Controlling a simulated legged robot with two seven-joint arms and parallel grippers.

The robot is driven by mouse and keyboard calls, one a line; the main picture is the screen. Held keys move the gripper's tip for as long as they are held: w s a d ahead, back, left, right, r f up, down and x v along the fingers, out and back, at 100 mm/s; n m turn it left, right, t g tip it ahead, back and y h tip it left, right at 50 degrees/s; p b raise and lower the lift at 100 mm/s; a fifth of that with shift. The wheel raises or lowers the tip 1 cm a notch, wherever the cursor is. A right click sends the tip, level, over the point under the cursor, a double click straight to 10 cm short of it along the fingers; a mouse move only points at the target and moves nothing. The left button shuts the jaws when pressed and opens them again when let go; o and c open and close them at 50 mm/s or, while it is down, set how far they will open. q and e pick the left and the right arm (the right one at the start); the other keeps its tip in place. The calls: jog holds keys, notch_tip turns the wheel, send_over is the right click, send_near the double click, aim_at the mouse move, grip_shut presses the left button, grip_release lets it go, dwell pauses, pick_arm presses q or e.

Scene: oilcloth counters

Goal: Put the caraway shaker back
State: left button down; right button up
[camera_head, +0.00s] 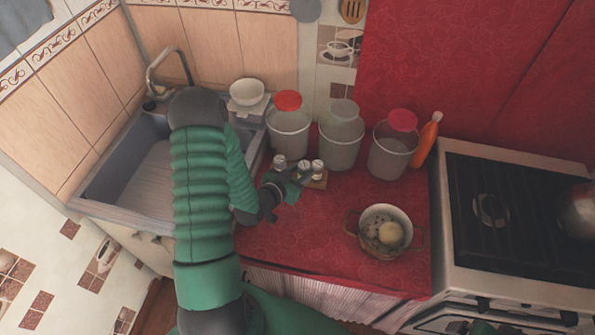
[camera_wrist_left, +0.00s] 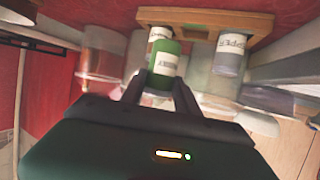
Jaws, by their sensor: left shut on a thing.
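My left gripper (camera_head: 290,184) is at the small wooden rack (camera_head: 319,184) on the red counter. In the left wrist view its fingers are shut on a green shaker (camera_wrist_left: 165,62) with a pale label, too blurred to read surely; it may be the caraway shaker. The held shaker is close in front of the rack (camera_wrist_left: 205,21), which also shows there. Whether it touches the rack, I cannot tell. A grey shaker (camera_wrist_left: 231,52) labelled like pepper stands at the rack's other end. Another shaker is partly hidden behind the held one.
Three large jars (camera_head: 289,130) (camera_head: 341,138) (camera_head: 391,150) stand behind the rack. An orange bottle (camera_head: 427,138) is beside them. A two-handled pot (camera_head: 373,243) stands at front right, near the stove (camera_head: 490,220). The sink (camera_head: 140,185) is on the left.

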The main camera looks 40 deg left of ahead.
aim_at(299, 171)
pick_arm(q)
jog(key=a, duration=0.1)
jog(key=w+a, duration=0.1)
jog(key=a, duration=0.1)
jog(key=shift+w+a+f, duration=0.2)
jog(key=shift+w+f, duration=0.05)
jog(key=shift+w, duration=0.15)
jog(key=f, duration=0.1)
jog(key=d+f, duration=0.1)
jog(key=f, duration=0.1)
jog(key=shift+f, duration=0.1)
jog(key=shift+a+f, duration=0.2)
jog(key=shift+a, duration=0.05)
jog(key=c, duration=0.9)
grip_release()
jog(key=shift+a, duration=0.15)
